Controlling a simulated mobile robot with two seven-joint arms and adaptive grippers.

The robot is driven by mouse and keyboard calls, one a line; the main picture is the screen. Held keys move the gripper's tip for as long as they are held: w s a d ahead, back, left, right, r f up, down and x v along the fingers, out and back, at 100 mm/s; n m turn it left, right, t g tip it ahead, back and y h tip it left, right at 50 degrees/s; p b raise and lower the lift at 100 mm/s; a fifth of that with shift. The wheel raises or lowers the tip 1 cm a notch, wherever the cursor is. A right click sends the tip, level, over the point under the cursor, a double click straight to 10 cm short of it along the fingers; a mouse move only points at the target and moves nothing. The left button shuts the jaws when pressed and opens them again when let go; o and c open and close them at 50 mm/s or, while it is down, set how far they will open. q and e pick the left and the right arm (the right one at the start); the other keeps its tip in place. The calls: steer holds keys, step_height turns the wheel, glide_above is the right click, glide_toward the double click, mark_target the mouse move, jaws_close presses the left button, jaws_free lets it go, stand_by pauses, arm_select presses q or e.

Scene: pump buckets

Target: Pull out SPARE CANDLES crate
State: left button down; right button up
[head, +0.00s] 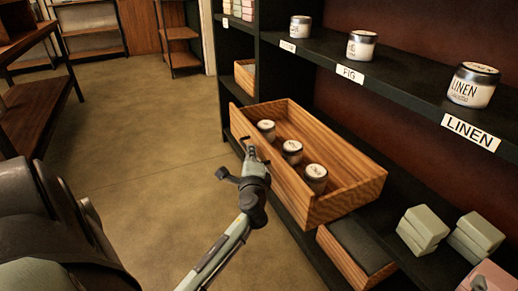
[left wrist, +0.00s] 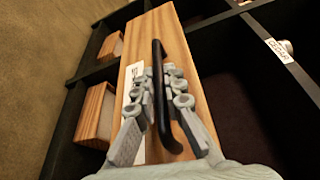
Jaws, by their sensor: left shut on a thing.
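The wooden crate (head: 345,165) sticks well out from the dark shelf unit over the aisle. It holds three lidded candle jars in a row, such as the middle jar (head: 292,151). My left gripper (head: 247,160) is at the crate's front, shut on its black bar handle. In the left wrist view the gripper (left wrist: 160,85) has its fingers either side of the handle (left wrist: 157,55), against the wooden front (left wrist: 165,25). A white label (left wrist: 134,75) beside the handle is partly hidden by the fingers, and its text cannot be read. My right gripper is not seen.
The shelf above (head: 395,85) bears labelled jars, including the LINEN jar (head: 473,85). Another crate (head: 352,255) sits below, and one (head: 245,76) lies beyond. Green blocks (head: 422,229) lie on the right. The floor (head: 150,150) at left is clear.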

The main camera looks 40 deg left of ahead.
arm_select(q)
steer(key=shift+s, duration=0.15)
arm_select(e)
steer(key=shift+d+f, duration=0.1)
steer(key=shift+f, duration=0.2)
arm_select(q)
steer(key=c, duration=1.6)
jaws_free()
steer(key=v, duration=1.2)
steer(key=shift+f, duration=0.1)
